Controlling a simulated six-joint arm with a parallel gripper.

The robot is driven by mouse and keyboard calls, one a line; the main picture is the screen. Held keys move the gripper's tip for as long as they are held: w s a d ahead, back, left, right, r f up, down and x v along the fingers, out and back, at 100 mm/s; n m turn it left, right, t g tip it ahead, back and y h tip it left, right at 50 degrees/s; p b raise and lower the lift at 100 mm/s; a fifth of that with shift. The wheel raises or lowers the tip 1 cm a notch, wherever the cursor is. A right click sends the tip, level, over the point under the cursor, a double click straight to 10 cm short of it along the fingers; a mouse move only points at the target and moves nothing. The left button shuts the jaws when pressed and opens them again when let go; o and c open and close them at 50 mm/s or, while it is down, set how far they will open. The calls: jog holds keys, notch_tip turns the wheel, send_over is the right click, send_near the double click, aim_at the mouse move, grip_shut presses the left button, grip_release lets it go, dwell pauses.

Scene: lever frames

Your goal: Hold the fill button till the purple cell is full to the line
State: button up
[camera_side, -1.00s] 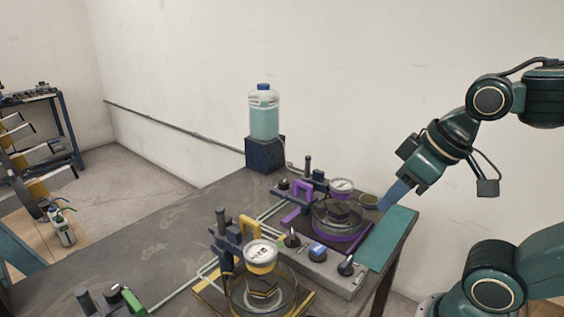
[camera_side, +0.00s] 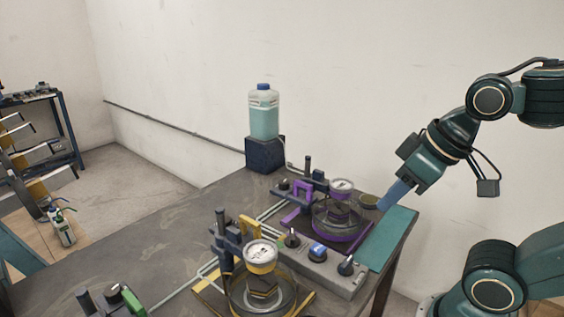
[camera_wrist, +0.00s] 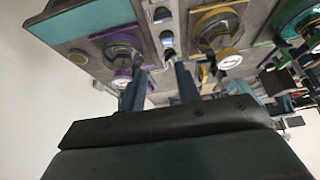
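The purple cell (camera_side: 341,232) is a round clear dish with a purple ring and a dark block inside, with a white gauge (camera_side: 342,185) above it. Its liquid level and line are too small to read. It also shows in the wrist view (camera_wrist: 122,55). A grey control box (camera_side: 328,272) in front carries a blue button (camera_side: 318,251) between two black knobs; I cannot read which control is the fill button. My gripper (camera_side: 386,206) is right of the purple cell, above the teal strip, apart from the controls. In the wrist view its fingers (camera_wrist: 160,75) stand apart, with nothing between them.
A yellow cell (camera_side: 262,290) with a gauge and yellow handle stands at the front, and a green handle (camera_side: 133,302) shows at the lower left. A bottle of teal liquid (camera_side: 264,115) stands on a dark block behind. The table's left part (camera_side: 150,235) is mostly clear.

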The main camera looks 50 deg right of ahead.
jog(key=shift+w, duration=0.1)
grip_shut()
jog(key=w+a+f+n+g, duration=0.1)
jog(key=w+n+g, duration=0.4)
jog(key=w+n, duration=0.8)
jog(key=shift+a+n+g, duration=0.3)
jog(key=shift+n, duration=2.2)
jog(key=shift+f, duration=0.1)
